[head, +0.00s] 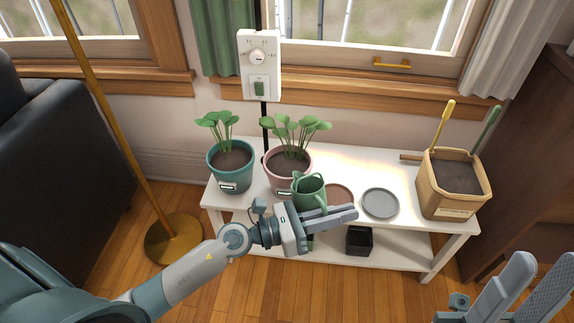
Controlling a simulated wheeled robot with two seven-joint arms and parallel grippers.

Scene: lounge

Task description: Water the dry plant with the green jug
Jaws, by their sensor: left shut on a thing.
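The green jug (308,191) is in my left gripper (325,214), held upright at the front edge of the white bench, just in front of the pink pot. The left fingers are shut on it and hide its lower part. A plant in a teal pot (229,172) stands at the bench's left end. A plant in a pink pot (287,177) stands right of it, partly hidden by the jug. Both have green leaves and brown soil; I cannot tell which is dry. My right gripper (545,268) is at the lower right, its fingers apart and empty.
The white bench (405,176) also holds a grey saucer (380,203), a brown saucer (339,193) and a tan planter (452,188) with two tools. A black pot (359,240) is on the lower shelf. A brass lamp pole (117,128) stands left; a white control box (259,65) stands behind.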

